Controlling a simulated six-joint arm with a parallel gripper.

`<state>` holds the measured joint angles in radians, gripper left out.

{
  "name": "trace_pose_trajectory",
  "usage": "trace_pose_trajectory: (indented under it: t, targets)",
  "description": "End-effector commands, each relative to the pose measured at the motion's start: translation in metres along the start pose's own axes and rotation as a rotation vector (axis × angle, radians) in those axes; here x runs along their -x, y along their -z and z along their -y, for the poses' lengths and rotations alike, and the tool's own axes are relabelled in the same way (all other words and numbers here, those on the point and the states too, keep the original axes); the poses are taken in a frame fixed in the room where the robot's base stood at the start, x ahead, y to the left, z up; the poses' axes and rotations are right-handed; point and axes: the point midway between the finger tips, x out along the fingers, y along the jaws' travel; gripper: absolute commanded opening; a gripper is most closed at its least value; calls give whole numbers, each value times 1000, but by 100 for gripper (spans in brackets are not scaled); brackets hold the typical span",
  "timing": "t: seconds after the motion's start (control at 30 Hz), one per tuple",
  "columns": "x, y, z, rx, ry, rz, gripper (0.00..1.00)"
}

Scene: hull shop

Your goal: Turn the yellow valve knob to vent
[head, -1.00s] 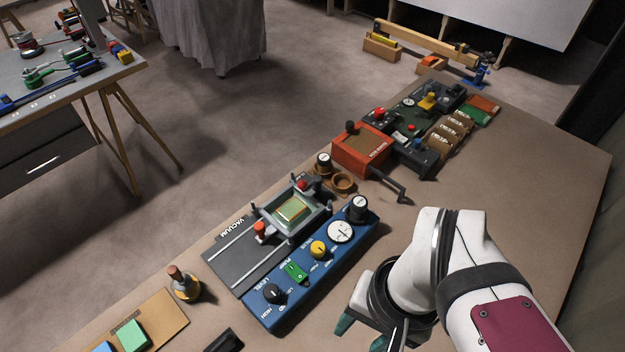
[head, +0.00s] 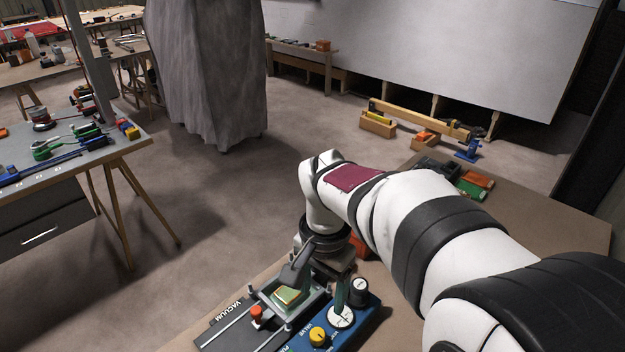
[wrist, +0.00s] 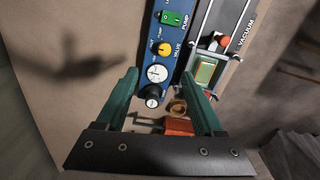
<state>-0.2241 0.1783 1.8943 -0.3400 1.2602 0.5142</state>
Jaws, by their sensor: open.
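The yellow valve knob (head: 318,337) sits on the blue control panel (head: 357,325), beside the printed word VALVE. In the wrist view, the knob (wrist: 165,49) lies just beyond the fingertips, between the white gauge (wrist: 157,73) and the green pump switch (wrist: 170,17). Its pointer direction and the small labels around it are too small to read. My gripper (wrist: 159,75) is open and empty, its teal fingers pointing down over the gauge end of the panel. It is apart from the knob. In the head view my wrist partly hides the panel's far end.
A black knob (wrist: 152,93) stands beside the gauge. The grey vacuum fixture (wrist: 206,72), with a red-orange knob (head: 256,312), lies alongside the panel. An orange box (wrist: 178,127) is beyond the panel's end. Bare brown bench (wrist: 75,90) lies left of the panel in the wrist view.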

Motion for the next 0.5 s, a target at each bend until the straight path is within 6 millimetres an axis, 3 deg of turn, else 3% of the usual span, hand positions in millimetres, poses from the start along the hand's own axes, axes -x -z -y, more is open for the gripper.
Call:
trace_pose_trajectory:
  t: [0.07, 0.17, 0.5]
  targets:
    - [-8, 6, 11, -7, -6, -7, 69]
    - [-23, 6, 12, -11, -8, -6, 69]
    - [-122, 6, 10, -10, -8, -5, 69]
